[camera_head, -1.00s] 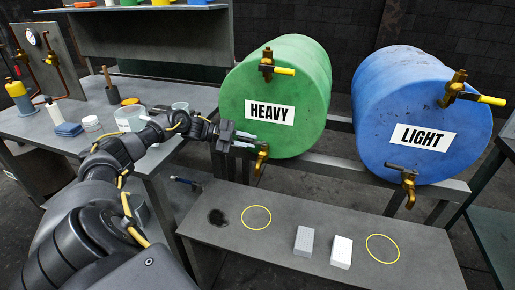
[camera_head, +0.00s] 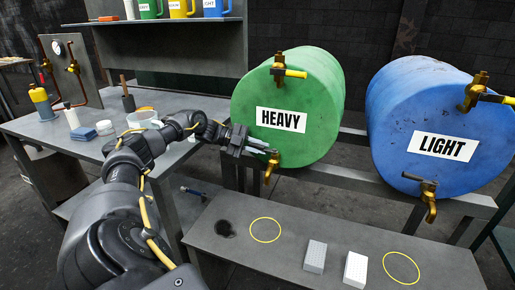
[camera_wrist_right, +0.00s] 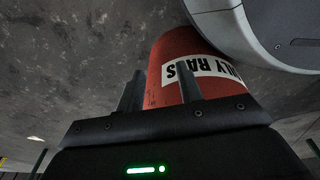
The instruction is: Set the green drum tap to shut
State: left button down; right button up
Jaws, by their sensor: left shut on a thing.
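The green drum (camera_head: 292,100) labelled HEAVY lies on its side on a rack, in the head view. Its lower brass tap (camera_head: 271,170) sticks out below the label. My left gripper (camera_head: 270,152) is at the top of this tap, shut on the tap's handle; the fingers mostly hide the handle, so its angle is hard to tell. A second brass fitting with a yellow grip (camera_head: 293,73) sits high on the drum. My right gripper (camera_wrist_right: 160,91) shows only in the right wrist view, fingers apart with nothing visible between them.
The blue drum (camera_head: 428,110) labelled LIGHT lies to the right, with its own lower tap (camera_head: 429,200). A low bench (camera_head: 335,235) below bears two yellow rings, a grey block (camera_head: 315,256) and a white block (camera_head: 355,268). A red bin (camera_wrist_right: 170,75) stands by my right gripper.

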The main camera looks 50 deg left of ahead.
pick_arm(q)
jog(key=shift+d+f, duration=0.15)
jog(key=shift+d, duration=0.2)
